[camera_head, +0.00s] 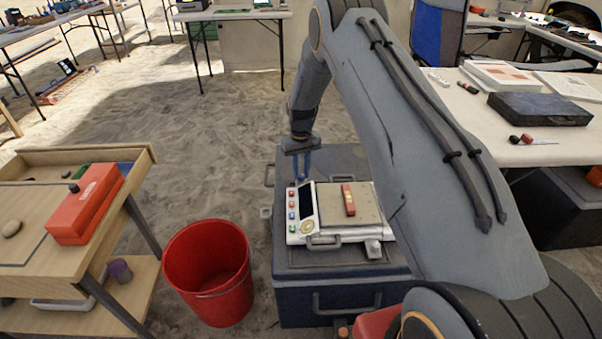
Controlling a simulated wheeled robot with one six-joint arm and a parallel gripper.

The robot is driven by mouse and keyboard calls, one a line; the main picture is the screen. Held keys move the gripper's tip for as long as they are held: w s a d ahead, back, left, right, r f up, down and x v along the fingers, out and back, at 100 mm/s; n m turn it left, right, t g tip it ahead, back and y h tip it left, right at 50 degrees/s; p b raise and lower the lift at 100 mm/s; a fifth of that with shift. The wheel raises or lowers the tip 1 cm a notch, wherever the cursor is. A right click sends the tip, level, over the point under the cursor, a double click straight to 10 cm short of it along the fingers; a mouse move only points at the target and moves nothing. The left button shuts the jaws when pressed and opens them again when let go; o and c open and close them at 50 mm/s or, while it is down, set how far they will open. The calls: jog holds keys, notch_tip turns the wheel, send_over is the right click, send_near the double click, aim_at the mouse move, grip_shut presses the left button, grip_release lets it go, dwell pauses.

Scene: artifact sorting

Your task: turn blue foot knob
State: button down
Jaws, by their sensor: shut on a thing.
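A white scale (308,238) with a dark display, a column of coloured buttons and a beige pan (367,208) sits on a dark case. A small red and yellow piece (348,200) lies on the pan. My gripper (302,178) points down at the scale's far left corner, just behind the display. Its bluish fingers are close together and shut on the blue foot knob there. The knob itself is too small and covered to make out clearly. A pale foot (374,249) shows at the scale's near right corner.
The dark case (340,290) has handles on its sides. A red bucket (208,272) stands to its left. A wooden table (120,225) with a red box (86,203) is at the far left. A white table (490,130) is at the right. Sandy floor lies open behind.

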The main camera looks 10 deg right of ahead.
aim_at(301, 175)
jog(key=shift+m, duration=0.9)
jog(key=c, duration=1.5)
grip_release()
notch_tip(301, 175, up, 8)
jog(key=shift+f, duration=0.15)
